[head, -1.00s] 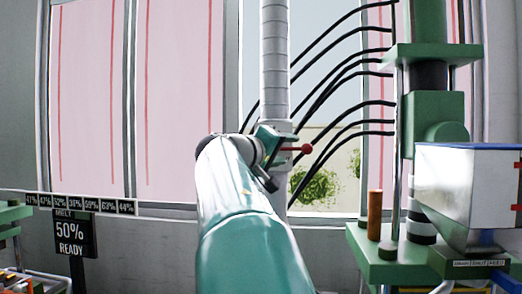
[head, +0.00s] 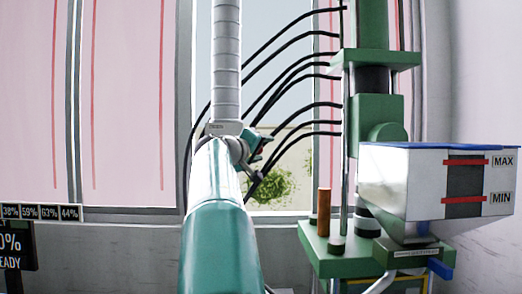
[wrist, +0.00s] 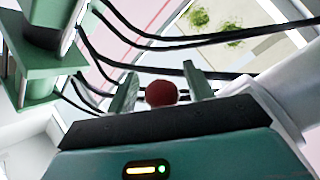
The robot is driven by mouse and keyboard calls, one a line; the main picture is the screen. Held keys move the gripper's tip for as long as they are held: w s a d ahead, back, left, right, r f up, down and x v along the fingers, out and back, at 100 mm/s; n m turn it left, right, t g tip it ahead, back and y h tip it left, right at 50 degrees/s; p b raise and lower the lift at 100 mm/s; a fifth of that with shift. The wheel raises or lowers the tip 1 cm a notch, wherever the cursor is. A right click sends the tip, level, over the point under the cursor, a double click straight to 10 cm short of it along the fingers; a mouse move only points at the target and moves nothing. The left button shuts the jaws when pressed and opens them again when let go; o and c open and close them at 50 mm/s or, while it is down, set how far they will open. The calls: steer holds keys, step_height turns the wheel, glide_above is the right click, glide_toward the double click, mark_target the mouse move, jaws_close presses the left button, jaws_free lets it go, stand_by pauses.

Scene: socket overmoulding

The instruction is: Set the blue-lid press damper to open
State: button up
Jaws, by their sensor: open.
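The damper's red ball knob (wrist: 161,93) shows in the wrist view between the two fingers of my gripper (wrist: 161,72). The fingers are apart, with gaps on both sides of the knob; I cannot tell how deep it sits between them. In the head view my gripper (head: 258,160) is just right of the grey vertical duct (head: 226,60), at its collar (head: 224,128). Only a trace of red shows there; the lever is mostly hidden by my gripper. The green press (head: 378,120) stands at right, with a blue-lidded hopper (head: 400,185).
Several black hoses (head: 290,75) arc behind my gripper between duct and press. An orange-brown cylinder (head: 324,212) stands on the press's green base (head: 345,262). A melt sign (head: 14,245) and percentage labels (head: 42,212) are at left.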

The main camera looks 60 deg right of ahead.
jaws_close()
steer(key=shift+w, duration=0.1)
steer(key=shift+r, duration=0.1)
steer(key=shift+w+a+r+n+h, duration=0.1)
steer(key=shift+w+r+n+h, duration=0.1)
steer(key=shift+r+n+h, duration=0.85)
steer(key=w+a+r+n+t+h, duration=0.1)
steer(key=w+r+n+t+h, duration=0.1)
steer(key=r+n, duration=0.4)
steer(key=shift+w+a+r+n+t+h, duration=0.3)
steer(key=shift+w+n+t, duration=0.25)
steer(key=shift+n, duration=0.3)
